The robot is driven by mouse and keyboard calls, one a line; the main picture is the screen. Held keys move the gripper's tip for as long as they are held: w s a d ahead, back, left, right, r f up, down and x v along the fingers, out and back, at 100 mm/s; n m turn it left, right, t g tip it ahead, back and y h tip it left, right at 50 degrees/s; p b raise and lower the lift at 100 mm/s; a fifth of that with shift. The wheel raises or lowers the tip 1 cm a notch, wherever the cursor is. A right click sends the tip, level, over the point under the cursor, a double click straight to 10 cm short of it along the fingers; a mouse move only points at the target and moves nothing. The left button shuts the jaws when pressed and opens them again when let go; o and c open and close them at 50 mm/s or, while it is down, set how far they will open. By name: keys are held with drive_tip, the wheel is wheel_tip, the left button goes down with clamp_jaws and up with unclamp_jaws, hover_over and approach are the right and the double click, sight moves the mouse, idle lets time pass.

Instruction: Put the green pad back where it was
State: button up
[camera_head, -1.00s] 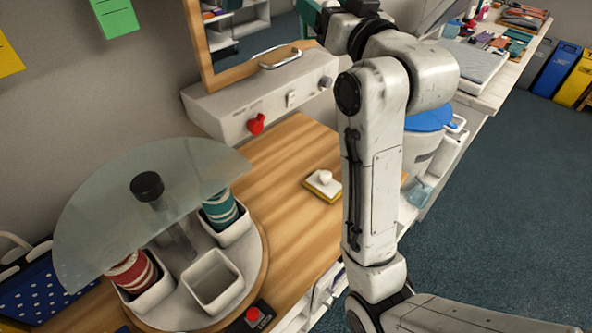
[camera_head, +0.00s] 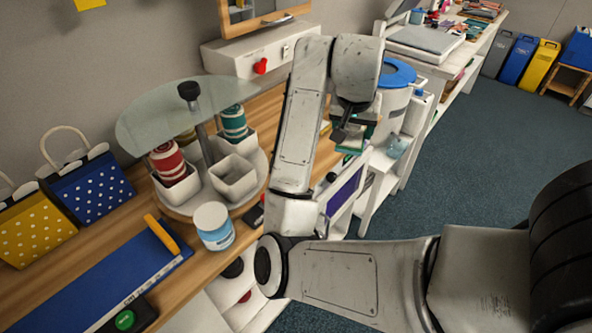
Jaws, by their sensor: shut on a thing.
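My gripper (camera_head: 346,134) hangs at the end of my arm, right of the wooden bench's edge and in front of the blue-lidded white bin. It is shut on the green pad (camera_head: 352,148), which shows only as a small dark green piece below the fingers. My gripper and arm hide most of the pad. A yellow-edged pad (camera_head: 325,127) lies on the bench, mostly hidden behind my arm.
A round carousel (camera_head: 185,208) with white cups, red and green spools and a glass half-cover stands on the bench. A white jar (camera_head: 214,227) is before it. Polka-dot bags (camera_head: 88,190) and a blue cutting board (camera_head: 95,285) are left. The blue-lidded bin (camera_head: 394,100) is near my gripper. Open floor lies right.

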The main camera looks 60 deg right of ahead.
drive_tip(key=shift+s+a+f, duration=0.15)
drive_tip(key=shift+a+f, duration=0.15)
drive_tip(key=shift+a, duration=0.1)
drive_tip(key=shift+w+f, duration=0.2)
drive_tip(key=shift+w, duration=0.05)
drive_tip(key=w+d+f, duration=0.2)
drive_tip(key=w+f, duration=0.1)
drive_tip(key=w+d+f, duration=0.2)
drive_tip(key=w, duration=0.2)
drive_tip(key=w+d+f+p, duration=0.1)
drive_tip(key=w+d+f, duration=0.1)
drive_tip(key=w+f, duration=0.1)
drive_tip(key=shift+w+f, duration=0.3)
drive_tip(key=shift+w, duration=0.15)
drive_tip(key=shift+w+d+f, duration=0.1)
drive_tip(key=shift+w+f, duration=0.05)
drive_tip(key=shift+f, duration=0.1)
drive_tip(key=shift+w+d+f+p, duration=0.1)
drive_tip(key=shift+f+p, duration=0.05)
drive_tip(key=shift+f, duration=0.75)
drive_tip(key=shift+w+f+p, duration=0.1)
drive_tip(key=shift+f+p, duration=0.05)
drive_tip(key=shift+f, duration=0.75)
drive_tip(key=o, duration=1)
